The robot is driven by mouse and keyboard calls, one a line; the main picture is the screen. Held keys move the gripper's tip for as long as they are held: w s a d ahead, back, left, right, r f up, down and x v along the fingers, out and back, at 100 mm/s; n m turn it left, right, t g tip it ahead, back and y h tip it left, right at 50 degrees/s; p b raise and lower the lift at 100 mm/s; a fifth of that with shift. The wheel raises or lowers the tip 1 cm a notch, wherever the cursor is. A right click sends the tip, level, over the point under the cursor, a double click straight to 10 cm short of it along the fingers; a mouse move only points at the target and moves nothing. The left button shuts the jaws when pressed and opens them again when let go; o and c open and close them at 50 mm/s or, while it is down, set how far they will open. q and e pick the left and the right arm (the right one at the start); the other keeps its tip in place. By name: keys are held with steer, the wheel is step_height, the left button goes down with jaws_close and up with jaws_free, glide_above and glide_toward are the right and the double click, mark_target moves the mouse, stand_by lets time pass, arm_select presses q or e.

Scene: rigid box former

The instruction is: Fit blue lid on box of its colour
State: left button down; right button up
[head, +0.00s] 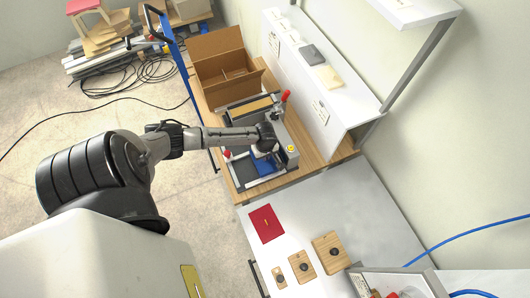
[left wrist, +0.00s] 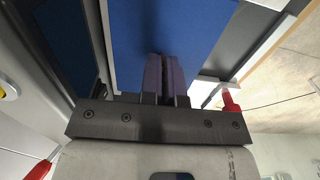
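My left gripper (head: 268,147) reaches over the machine on the wooden bench. Under it is a blue panel (head: 264,167), which looks like the blue lid. In the left wrist view the two fingers (left wrist: 166,75) are close together, with their tips against the blue lid (left wrist: 170,30) near its middle. They look shut on it, though the grasped part is hidden between them. A darker blue surface (left wrist: 66,40) shows at the left of the wrist view; I cannot tell whether it is the blue box. My right gripper is not in view.
The machine has a red handle (head: 286,97) and a yellow button (head: 291,149). An open cardboard box (head: 222,62) stands behind it. A red panel (head: 262,232) and wooden pieces with dark knobs (head: 324,241) lie on the grey table (head: 350,212). A white shelf unit (head: 335,112) stands right.

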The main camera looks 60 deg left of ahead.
arm_select(q)
steer(key=shift+f, duration=0.2)
steer(key=c, duration=1.3)
jaws_free()
steer(key=shift+o, duration=0.2)
step_height(320, 180, up, 14)
